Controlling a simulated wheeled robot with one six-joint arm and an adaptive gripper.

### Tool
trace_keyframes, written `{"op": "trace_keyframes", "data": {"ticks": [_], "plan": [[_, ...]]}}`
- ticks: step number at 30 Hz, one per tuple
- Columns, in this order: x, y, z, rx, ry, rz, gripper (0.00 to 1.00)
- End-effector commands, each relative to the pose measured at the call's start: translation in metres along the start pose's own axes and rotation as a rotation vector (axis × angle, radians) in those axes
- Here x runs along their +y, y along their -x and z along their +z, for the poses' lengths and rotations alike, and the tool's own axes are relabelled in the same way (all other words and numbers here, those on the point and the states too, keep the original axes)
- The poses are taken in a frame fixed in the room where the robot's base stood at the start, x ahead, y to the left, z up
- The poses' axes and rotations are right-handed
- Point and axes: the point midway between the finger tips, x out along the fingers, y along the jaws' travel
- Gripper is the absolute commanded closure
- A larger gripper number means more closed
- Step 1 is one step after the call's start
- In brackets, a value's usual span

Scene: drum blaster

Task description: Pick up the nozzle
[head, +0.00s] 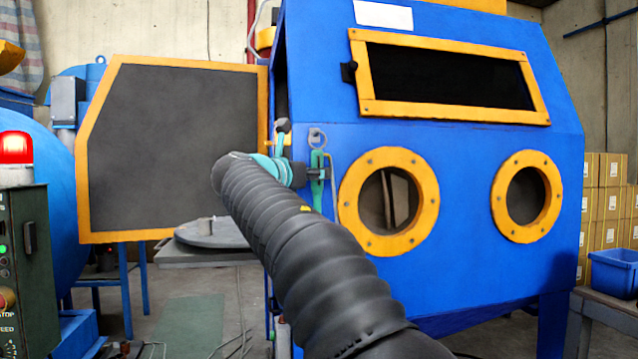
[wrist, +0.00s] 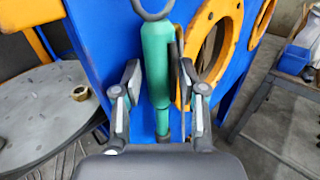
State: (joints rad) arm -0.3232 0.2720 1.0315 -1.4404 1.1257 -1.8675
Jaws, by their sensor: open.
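A green tube-like piece (wrist: 156,62) with a dark ring on top hangs upright at the blue cabinet's front and looks like the nozzle. It also shows in the head view (head: 317,182), at the cabinet's left front edge. My gripper (wrist: 160,78) is open, with one finger to each side of the green piece in the wrist view. I cannot tell whether the fingers reach around it or stop short. In the head view, my arm covers part of my gripper (head: 302,174).
The blue cabinet (head: 450,185) has orange-rimmed round openings and a window. Its door (head: 170,150) stands open at the left. The round table (head: 215,236) is below it. A thin hose or rod runs just right of the green piece. A blue bin (head: 612,272) is at the far right.

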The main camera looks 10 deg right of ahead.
Motion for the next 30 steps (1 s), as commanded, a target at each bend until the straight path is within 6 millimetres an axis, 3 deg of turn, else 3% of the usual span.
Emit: {"op": "trace_keyframes", "data": {"ticks": [7, 12, 23, 30], "plan": [[0.000, -0.002, 0.000, 0.001, 0.000, 0.001, 0.61], [0.000, -0.002, 0.000, 0.001, 0.000, 0.001, 1.00], [0.000, -0.002, 0.003, 0.000, -0.001, 0.000, 1.00], [-0.002, 0.000, 0.017, 0.000, -0.001, 0.000, 1.00]]}}
